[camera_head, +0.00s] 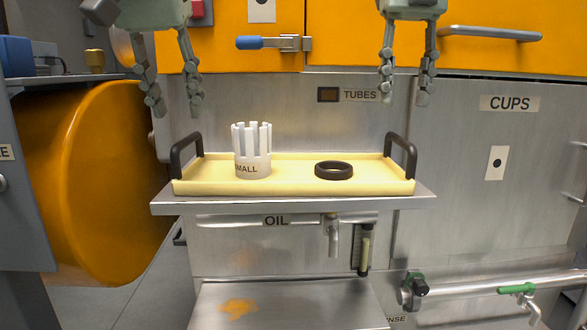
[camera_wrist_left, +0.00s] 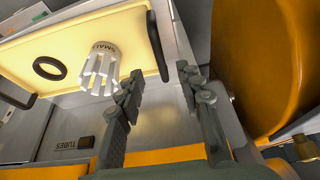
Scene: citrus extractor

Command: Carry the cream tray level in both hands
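The cream tray (camera_head: 285,188) rests level on a metal shelf in the head view, with a dark upright handle at each end. A white slotted cup marked SMALL (camera_head: 253,160) stands on its left half and a black ring (camera_head: 333,170) lies on its right half. My left gripper (camera_head: 175,108) is open and empty above the left handle (camera_head: 186,152). My right gripper (camera_head: 405,97) is open and empty above the right handle (camera_head: 401,156). In the left wrist view, the left fingers (camera_wrist_left: 160,85) are apart, beside the left handle (camera_wrist_left: 157,46) and not touching it.
The metal shelf (camera_head: 425,199) sticks out a little around the tray. A large orange round door (camera_head: 105,185) stands open at the left. A valve and gauge (camera_head: 334,236) hang under the shelf. A pipe with green-handled valves (camera_head: 480,288) runs at lower right.

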